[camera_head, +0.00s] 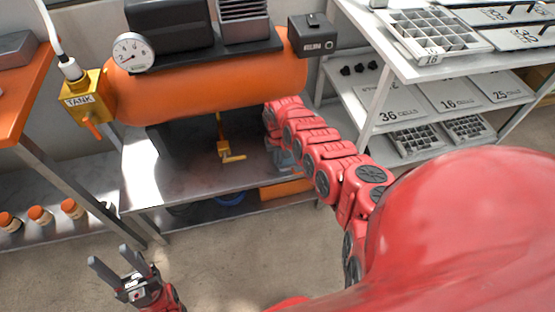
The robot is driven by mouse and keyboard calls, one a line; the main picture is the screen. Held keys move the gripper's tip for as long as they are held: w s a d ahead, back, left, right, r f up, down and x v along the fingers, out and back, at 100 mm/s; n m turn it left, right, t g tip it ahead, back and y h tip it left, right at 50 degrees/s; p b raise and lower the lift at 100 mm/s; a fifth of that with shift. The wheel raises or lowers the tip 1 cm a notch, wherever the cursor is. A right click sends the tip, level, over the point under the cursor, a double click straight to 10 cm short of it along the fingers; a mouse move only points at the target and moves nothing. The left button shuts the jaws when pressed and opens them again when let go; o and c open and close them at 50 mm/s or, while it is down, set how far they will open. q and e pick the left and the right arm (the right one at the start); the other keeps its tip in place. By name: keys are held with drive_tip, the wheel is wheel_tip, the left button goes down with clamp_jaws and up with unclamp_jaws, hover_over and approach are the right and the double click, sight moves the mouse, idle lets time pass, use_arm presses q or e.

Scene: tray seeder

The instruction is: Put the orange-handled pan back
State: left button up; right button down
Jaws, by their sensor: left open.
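I cannot clearly make out an orange-handled pan. An orange piece (287,189) shows at the right end of the space under the metal bench, partly hidden by the bench edge and my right arm; I cannot tell if it belongs to the pan. My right gripper (281,158) is low at the bench's right end, beneath the orange tank. Its grey part shows, but its fingertips and anything between them are not clear. My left gripper (121,265) is open and empty over the floor at lower left.
An orange compressor tank (210,85) stands over the metal bench (150,185). A yellow valve (229,153) hangs beneath it. A blue item (231,199) sits below the bench. A white shelf unit (372,115) with seed trays stands right. Floor in front is clear.

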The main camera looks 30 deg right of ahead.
drive_tip(key=c, duration=1.1)
unclamp_jaws()
wheel_tip(320, 180, up, 12)
drive_tip(key=p, duration=0.5)
drive_tip(key=shift+r, duration=0.15)
drive_tip(key=shift+p, duration=0.3)
